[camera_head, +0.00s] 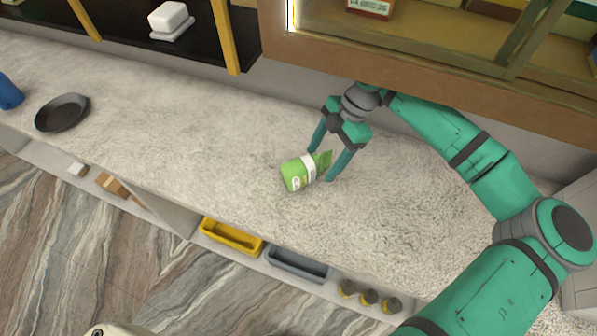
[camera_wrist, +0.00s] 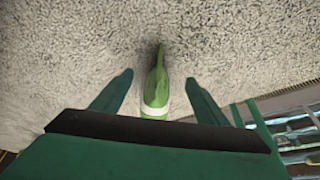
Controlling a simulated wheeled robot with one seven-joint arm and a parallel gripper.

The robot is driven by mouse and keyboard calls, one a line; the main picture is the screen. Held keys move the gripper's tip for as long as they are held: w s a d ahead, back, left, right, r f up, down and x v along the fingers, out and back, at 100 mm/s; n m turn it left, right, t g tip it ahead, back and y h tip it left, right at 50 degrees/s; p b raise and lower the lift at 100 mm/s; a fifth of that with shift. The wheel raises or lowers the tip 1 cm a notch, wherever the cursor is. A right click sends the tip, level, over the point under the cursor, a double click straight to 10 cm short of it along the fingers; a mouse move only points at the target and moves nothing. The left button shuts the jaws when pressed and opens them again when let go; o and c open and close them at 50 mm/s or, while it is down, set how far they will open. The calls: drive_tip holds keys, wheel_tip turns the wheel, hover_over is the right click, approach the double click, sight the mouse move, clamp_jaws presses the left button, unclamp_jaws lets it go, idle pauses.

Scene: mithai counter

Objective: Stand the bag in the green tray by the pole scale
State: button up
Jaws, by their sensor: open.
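A green bag (camera_head: 299,174) with a white label lies on its side on the stone counter, its narrow crimped end toward my gripper. My gripper (camera_head: 320,166) is open, with one finger on either side of the bag's narrow end. In the wrist view the bag (camera_wrist: 157,88) lies between the two spread fingers of my gripper (camera_wrist: 158,88), with a gap on both sides. I see no green tray and no pole scale in either view.
The counter (camera_head: 190,130) is clear around the bag. A dark pan (camera_head: 62,113) and a blue object (camera_head: 9,93) are at the left. A shelf cabinet (camera_head: 400,62) stands behind. Yellow (camera_head: 231,237) and grey (camera_head: 297,264) bins sit below the front edge.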

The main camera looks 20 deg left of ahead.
sight(307, 161)
drive_tip(key=shift+s+a, duration=1.9)
drive_tip(key=shift+s, duration=0.05)
drive_tip(key=shift+x, duration=1.1)
drive_tip(key=shift+s+a+f, duration=0.1)
drive_tip(key=shift+a+f, duration=0.05)
drive_tip(key=shift+f, duration=0.25)
drive_tip(key=c, duration=1.4)
drive_tip(key=shift+r, duration=0.1)
